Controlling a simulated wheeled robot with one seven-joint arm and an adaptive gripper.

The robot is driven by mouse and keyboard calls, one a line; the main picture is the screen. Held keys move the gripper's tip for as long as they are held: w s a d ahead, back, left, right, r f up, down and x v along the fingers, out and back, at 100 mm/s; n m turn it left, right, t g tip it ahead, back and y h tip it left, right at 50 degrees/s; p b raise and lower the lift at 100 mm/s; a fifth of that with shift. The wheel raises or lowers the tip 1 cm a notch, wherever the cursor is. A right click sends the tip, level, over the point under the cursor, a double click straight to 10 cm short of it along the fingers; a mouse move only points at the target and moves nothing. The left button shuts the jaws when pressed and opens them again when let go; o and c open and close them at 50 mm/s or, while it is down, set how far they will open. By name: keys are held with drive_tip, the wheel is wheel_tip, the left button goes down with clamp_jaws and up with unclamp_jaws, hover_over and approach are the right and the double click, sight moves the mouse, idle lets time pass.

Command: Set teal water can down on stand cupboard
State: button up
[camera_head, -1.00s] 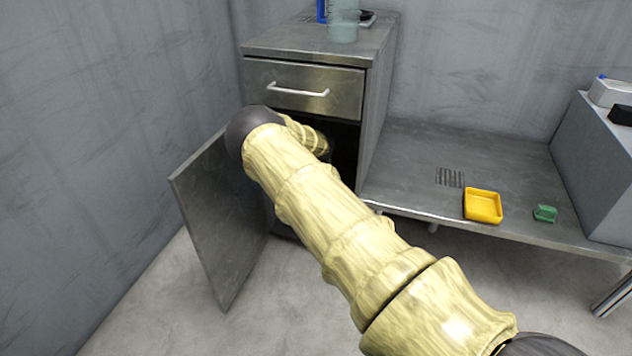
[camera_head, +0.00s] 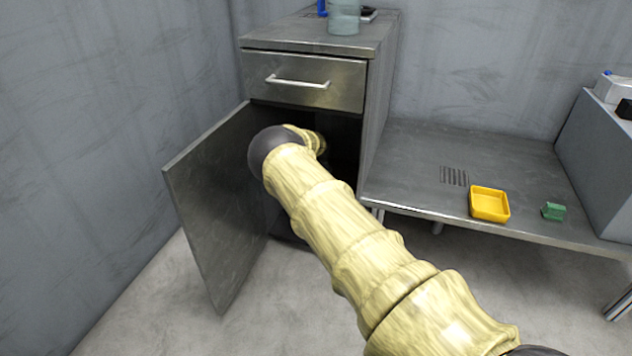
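The stand cupboard (camera_head: 311,37) is a grey metal unit with a closed drawer above an open lower compartment. Its door (camera_head: 215,208) stands swung open to the left. My arm reaches into the dark compartment, and my gripper is hidden there behind the arm, so I cannot see whether it holds anything. A pale teal, see-through vessel (camera_head: 344,17) stands upright on the cupboard top, cut off by the upper picture edge. I cannot tell whether it is the teal water can; no other teal can shows.
A low metal bench (camera_head: 418,160) adjoins the cupboard on the right. A yellow tray (camera_head: 489,205) and a small green object (camera_head: 553,211) sit on it. A grey box (camera_head: 604,150) stands at the far right. The open door fills the space left of my arm.

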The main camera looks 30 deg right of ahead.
idle(0.3)
drive_tip(key=o, duration=2.1)
